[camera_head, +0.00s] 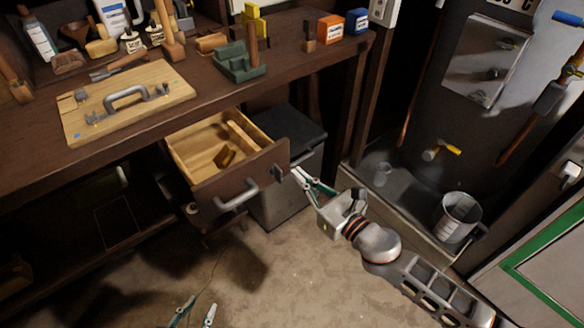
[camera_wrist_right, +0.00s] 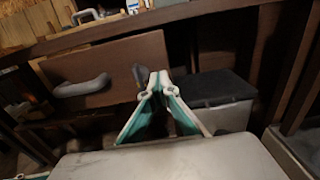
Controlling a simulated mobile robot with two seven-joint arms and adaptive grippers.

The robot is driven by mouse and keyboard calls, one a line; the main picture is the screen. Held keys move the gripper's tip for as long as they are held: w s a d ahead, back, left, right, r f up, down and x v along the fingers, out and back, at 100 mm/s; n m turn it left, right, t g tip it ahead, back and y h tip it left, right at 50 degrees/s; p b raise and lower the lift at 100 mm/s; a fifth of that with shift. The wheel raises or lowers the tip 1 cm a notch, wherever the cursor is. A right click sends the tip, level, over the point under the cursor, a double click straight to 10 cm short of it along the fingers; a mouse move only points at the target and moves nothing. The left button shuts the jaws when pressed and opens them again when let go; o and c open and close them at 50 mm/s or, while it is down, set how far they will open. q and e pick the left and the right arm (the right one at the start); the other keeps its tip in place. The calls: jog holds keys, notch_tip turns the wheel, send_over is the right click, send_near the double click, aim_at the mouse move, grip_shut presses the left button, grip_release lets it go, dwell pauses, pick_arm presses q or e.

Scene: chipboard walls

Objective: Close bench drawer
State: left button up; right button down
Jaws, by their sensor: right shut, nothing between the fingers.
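The bench drawer (camera_head: 240,180) is pulled out from under the workbench, its inside showing. It has a dark brown front and a grey bar handle (camera_head: 238,196). In the right wrist view the gripper (camera_wrist_right: 155,78) points at the right end of the front (camera_wrist_right: 105,70), right of the handle (camera_wrist_right: 82,86). I cannot tell whether it touches. My left gripper (camera_head: 198,309) is open and empty at the bottom edge, below the drawer.
A grey bin with a dark lid (camera_head: 290,140) stands right of the drawer. The floor in front is clear.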

aim_at(284, 162)
jog(key=shift+x, duration=1.25)
jog(key=shift+w+a, duration=0.3)
jog(key=shift+w, duration=0.25)
jog(key=shift+a, duration=0.15)
